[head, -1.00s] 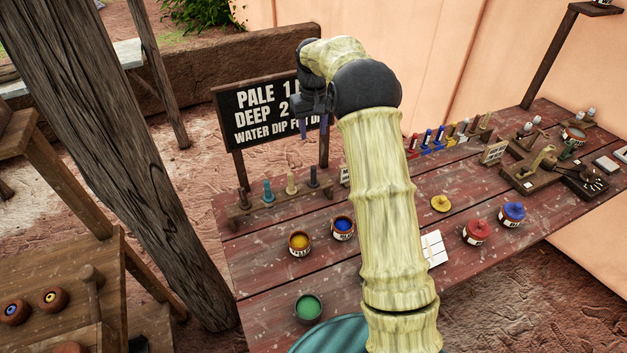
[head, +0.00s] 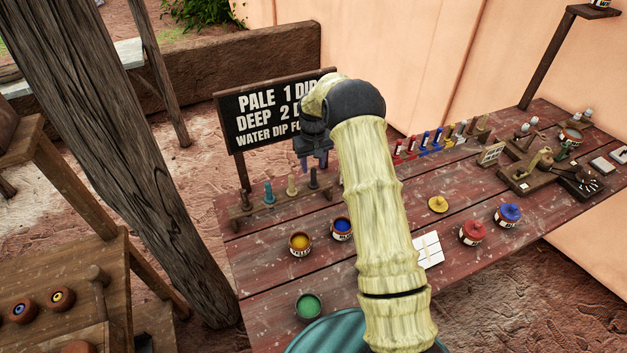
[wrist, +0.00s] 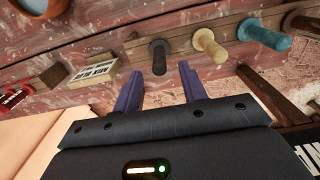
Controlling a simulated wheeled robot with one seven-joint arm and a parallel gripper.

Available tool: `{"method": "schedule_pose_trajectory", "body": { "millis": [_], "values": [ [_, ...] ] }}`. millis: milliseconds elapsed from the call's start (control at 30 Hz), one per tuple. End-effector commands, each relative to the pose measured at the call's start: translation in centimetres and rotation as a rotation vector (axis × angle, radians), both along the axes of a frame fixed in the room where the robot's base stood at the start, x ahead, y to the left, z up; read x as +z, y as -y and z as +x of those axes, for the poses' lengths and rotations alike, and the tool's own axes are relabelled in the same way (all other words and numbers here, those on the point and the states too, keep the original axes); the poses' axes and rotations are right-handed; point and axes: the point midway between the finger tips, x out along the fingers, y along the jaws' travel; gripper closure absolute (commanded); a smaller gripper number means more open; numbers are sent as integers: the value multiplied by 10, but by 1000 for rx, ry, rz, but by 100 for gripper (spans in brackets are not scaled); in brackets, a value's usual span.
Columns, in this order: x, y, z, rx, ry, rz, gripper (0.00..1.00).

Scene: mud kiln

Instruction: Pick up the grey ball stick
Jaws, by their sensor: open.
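A dark grey stick (head: 313,178), which I take for the grey ball stick, stands at the right end of a wooden rack (head: 240,222) on the red table. Its rounded end faces my camera in the wrist view (wrist: 158,54). Beside it stand a beige stick (head: 291,186), a teal stick (head: 268,193) and a brown stick (head: 244,204). My gripper (head: 313,164) is open and empty above the grey stick. In the wrist view the grey stick shows between and just beyond the two purple fingers (wrist: 160,78), apart from them.
A sign board (head: 270,112) stands behind the rack. A small label block (wrist: 93,70) lies near the rack's end. Yellow (head: 300,243), blue (head: 342,228) and green (head: 308,306) paint pots stand in front. Coloured sticks (head: 425,140) line the table's back edge.

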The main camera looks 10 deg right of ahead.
Motion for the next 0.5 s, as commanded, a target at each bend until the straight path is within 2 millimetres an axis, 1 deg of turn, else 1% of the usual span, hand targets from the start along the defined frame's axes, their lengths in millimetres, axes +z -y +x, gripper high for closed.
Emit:
{"method": "schedule_pose_trajectory", "body": {
  "millis": [167, 267, 367, 500],
  "values": [
    [-1, 0, 0, 0, -1, 0, 58],
    [-6, 0, -1, 0, -3, -1, 58],
    [-17, 1, -3, 0, -5, 0, 58],
    [-38, 1, -3, 0, -4, -1, 58]
  ]
}}
